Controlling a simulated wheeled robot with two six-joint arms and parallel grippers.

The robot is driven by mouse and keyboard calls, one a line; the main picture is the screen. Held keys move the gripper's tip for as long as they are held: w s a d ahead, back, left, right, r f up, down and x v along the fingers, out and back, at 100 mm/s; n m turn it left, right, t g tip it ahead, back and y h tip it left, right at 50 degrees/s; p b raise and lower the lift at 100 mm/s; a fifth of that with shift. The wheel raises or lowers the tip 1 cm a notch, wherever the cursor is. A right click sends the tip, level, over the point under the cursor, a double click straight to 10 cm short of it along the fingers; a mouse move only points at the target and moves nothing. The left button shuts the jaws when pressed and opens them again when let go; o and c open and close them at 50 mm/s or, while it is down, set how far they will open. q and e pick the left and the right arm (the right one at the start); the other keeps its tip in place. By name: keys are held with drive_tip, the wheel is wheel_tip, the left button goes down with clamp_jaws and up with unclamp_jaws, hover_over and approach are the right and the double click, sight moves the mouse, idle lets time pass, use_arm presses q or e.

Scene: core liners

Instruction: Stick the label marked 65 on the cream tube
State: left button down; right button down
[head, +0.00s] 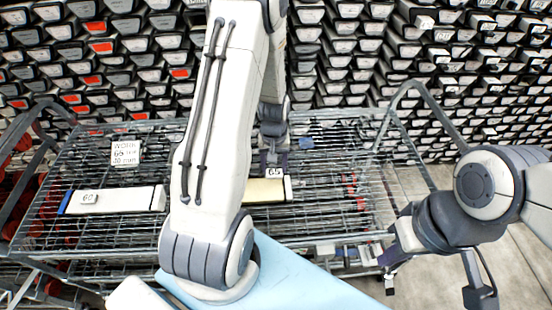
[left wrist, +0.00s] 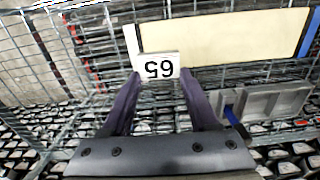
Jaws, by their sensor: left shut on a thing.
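The cream tube (head: 262,191) lies on the wire cart shelf, its left part hidden behind my left arm in the head view. In the left wrist view the cream tube (left wrist: 225,38) spans the top, with a blue end at right. My left gripper (head: 273,163) is shut on the white label marked 65 (head: 275,173), which appears upside down between the fingers in the left wrist view (left wrist: 158,66). The label overlaps the tube's near edge there; I cannot tell whether they touch. My right gripper (head: 391,272) is low at right, its fingers unclear.
A grey bin (left wrist: 275,102) is beside the cream tube. Racks of boxes fill the background. The shelf's right part is mostly clear.

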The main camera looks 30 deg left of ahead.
sight(272, 185)
use_arm(q)
drive_tip(key=shift+s+a, duration=0.1)
drive_tip(key=shift+a, duration=0.2)
drive_tip(key=shift+f+b, duration=0.2)
drive_tip(key=shift+b, duration=0.1)
wheel_tip(272, 185, down, 4)
drive_tip(key=b, duration=0.3)
drive_tip(key=shift+r, duration=0.25)
drive_tip(key=shift+f+b, duration=0.4)
drive_tip(key=shift+f, duration=0.15)
drive_tip(key=shift+f+b, duration=0.75)
drive_tip(key=shift+f, duration=0.45)
idle(0.6)
